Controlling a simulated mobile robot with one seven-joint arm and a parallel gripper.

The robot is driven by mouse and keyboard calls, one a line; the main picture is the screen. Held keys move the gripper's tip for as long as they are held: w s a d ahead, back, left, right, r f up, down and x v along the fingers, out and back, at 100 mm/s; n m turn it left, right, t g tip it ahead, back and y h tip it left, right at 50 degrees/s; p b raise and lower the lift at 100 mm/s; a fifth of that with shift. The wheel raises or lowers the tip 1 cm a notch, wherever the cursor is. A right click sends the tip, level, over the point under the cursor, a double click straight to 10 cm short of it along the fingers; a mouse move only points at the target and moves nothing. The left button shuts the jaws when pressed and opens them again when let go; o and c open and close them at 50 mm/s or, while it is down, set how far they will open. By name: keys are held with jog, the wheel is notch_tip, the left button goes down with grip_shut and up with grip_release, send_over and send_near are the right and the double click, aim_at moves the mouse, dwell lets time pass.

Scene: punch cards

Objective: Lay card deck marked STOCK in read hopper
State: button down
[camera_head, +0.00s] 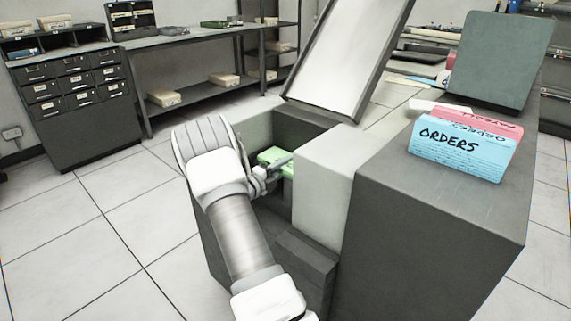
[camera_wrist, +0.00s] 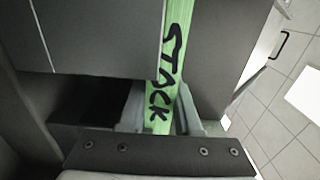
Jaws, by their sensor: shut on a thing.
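The green STOCK deck (camera_wrist: 168,75) is between the two fingers of my gripper (camera_wrist: 158,118) in the wrist view, its black lettering facing the camera. In the head view the green deck (camera_head: 272,155) shows at my gripper (camera_head: 268,172), inside the recess of the grey machine, whose pale side wall (camera_head: 325,180) stands to the right. This recess looks like the read hopper. My gripper is shut on the deck. The deck's far end runs between dark and grey walls, and its underside is hidden, so I cannot tell whether it rests on the hopper floor.
A blue ORDERS deck (camera_head: 460,150) and a pink deck (camera_head: 482,122) stand on the machine's dark top at right. A tilted panel (camera_head: 345,50) rises behind the recess. A drawer cabinet (camera_head: 75,95) and shelves stand at the back left. The floor at left is clear.

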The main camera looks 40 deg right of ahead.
jog(key=shift+f+b, duration=0.75)
jog(key=shift+f, duration=1.1)
jog(key=c, duration=0.5)
grip_release()
jog(key=a+p, duration=0.1)
jog(key=a, duration=0.4)
jog(key=s+a+p, duration=0.1)
jog(key=a+p, duration=0.1)
jog(key=a, duration=0.4)
jog(key=a+p, duration=0.1)
jog(key=a, duration=0.5)
jog(key=shift+s+a+p, duration=0.2)
jog(key=shift+p, duration=0.1)
